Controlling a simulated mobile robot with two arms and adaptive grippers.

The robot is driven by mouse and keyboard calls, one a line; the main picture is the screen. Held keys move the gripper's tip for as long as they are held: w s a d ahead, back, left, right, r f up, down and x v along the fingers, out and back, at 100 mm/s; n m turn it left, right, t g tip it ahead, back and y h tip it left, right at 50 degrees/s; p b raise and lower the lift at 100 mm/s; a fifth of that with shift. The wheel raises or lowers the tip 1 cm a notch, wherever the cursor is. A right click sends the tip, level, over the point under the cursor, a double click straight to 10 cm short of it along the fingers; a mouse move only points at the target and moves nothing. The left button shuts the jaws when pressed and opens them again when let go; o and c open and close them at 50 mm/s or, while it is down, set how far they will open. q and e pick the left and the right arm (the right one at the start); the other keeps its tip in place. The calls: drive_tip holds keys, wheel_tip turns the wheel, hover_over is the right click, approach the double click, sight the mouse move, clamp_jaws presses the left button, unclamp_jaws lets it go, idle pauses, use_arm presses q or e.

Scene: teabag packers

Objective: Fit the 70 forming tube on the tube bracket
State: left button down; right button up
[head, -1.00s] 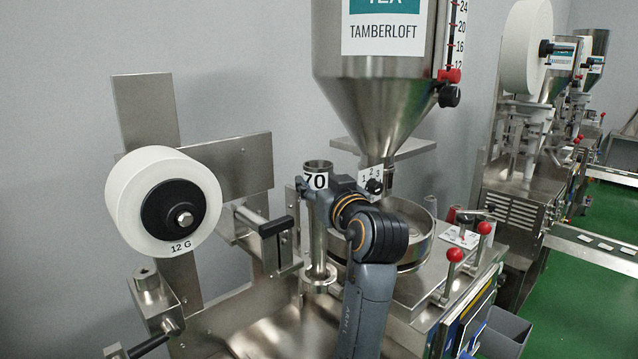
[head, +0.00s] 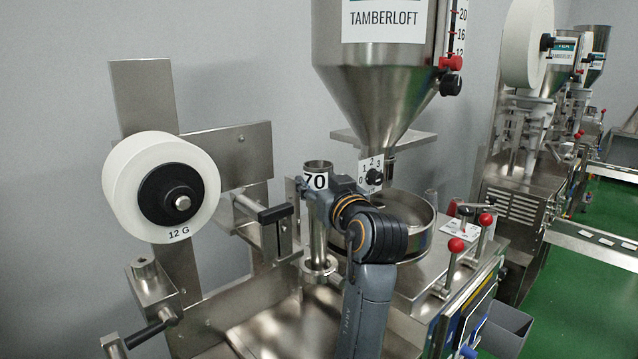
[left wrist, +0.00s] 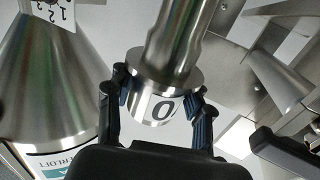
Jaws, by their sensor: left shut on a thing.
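The 70 forming tube (head: 318,228) is a shiny steel tube with a wider top collar that carries a white label "70". It stands about upright in the head view. My left gripper (head: 320,190) is shut on the collar of the tube. In the left wrist view the gripper's fingers (left wrist: 158,100) lie on both sides of the collar, and the tube (left wrist: 172,50) runs away from them. The tube bracket (head: 320,270) is a steel ring on the machine at the tube's lower end. I cannot tell how deep the tube sits in it. My right gripper is not in view.
A white paper roll (head: 135,185) marked "12 G" is at the left. A steel hopper (head: 385,85) hangs above a round pan (head: 420,225) right of the tube. Red-knobbed levers (head: 455,245) stand at the right. A dark horizontal bar (head: 275,213) is close left of the tube.

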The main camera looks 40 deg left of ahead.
sight(324, 171)
use_arm(q)
drive_tip(key=shift+f+b, duration=0.65)
drive_tip(key=shift+f, duration=0.15)
drive_tip(key=shift+f+b, duration=1.6)
drive_tip(key=shift+f, duration=0.35)
drive_tip(key=shift+f+b, duration=4.35)
drive_tip(key=shift+f, duration=0.95)
drive_tip(key=shift+c, duration=2.3)
unclamp_jaws()
drive_tip(key=shift+r, duration=0.1)
wheel_tip(324, 171, up, 19)
drive_tip(key=p, duration=1.6)
drive_tip(key=shift+r, duration=0.1)
